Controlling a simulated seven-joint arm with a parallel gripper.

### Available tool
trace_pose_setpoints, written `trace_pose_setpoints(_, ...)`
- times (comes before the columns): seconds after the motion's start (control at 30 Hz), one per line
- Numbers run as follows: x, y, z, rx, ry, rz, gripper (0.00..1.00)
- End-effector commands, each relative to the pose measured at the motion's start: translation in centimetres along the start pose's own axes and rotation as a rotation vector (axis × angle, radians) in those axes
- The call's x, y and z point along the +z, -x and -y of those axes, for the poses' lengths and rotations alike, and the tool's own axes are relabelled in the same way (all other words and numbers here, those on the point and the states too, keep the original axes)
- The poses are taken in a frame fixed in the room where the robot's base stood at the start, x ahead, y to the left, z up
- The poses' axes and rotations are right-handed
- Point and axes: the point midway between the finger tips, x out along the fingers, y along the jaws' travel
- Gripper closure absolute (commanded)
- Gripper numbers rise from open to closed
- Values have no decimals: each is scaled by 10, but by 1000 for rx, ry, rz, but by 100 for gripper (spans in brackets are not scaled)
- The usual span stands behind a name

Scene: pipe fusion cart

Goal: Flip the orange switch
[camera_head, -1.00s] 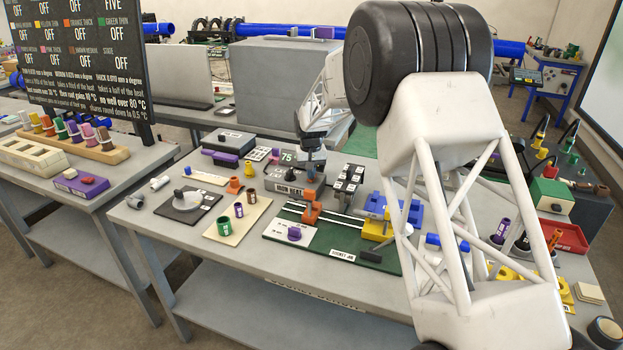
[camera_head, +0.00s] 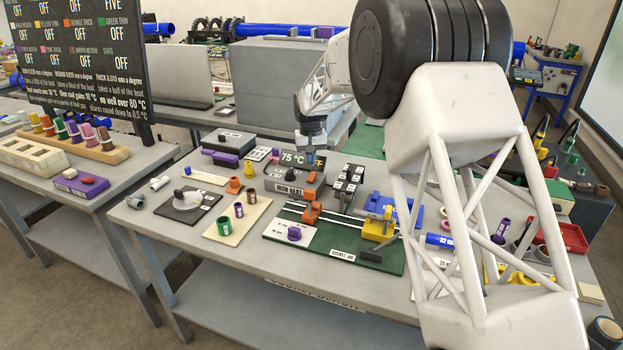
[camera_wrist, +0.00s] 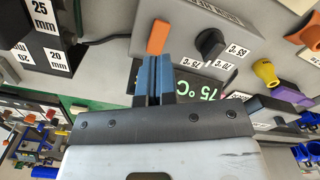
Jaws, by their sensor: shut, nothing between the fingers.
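The orange switch (camera_wrist: 158,38) is a small orange lever on the grey heater box (camera_wrist: 195,25). In the wrist view it stands just beyond my fingertips and slightly right of them. In the head view the switch (camera_head: 312,177) shows on the right of the box labelled IRON HEAT (camera_head: 287,188), below my gripper (camera_head: 311,160). My gripper's two blue fingers (camera_wrist: 153,66) are together and empty. A small gap seems to separate them from the switch; contact is hard to judge.
A black knob (camera_wrist: 210,43) sits beside the switch on the box. A display (camera_head: 293,158) reading 75 °C stands behind the box. A black block with size labels (camera_head: 347,185) is close on the right. A green board (camera_head: 340,245) lies in front.

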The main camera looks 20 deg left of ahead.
Motion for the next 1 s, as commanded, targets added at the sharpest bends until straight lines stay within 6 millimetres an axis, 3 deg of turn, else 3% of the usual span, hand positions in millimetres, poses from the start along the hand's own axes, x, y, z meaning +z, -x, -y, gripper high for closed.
trace_pose_setpoints(0.27, 0, 12, 0, 0, 0, 1, 100)
trace_pose_setpoints(0.8, 0, 14, 0, 0, 0, 1, 100)
trace_pose_setpoints(1.0, 8, 23, -10, 0, -9, -4, 100)
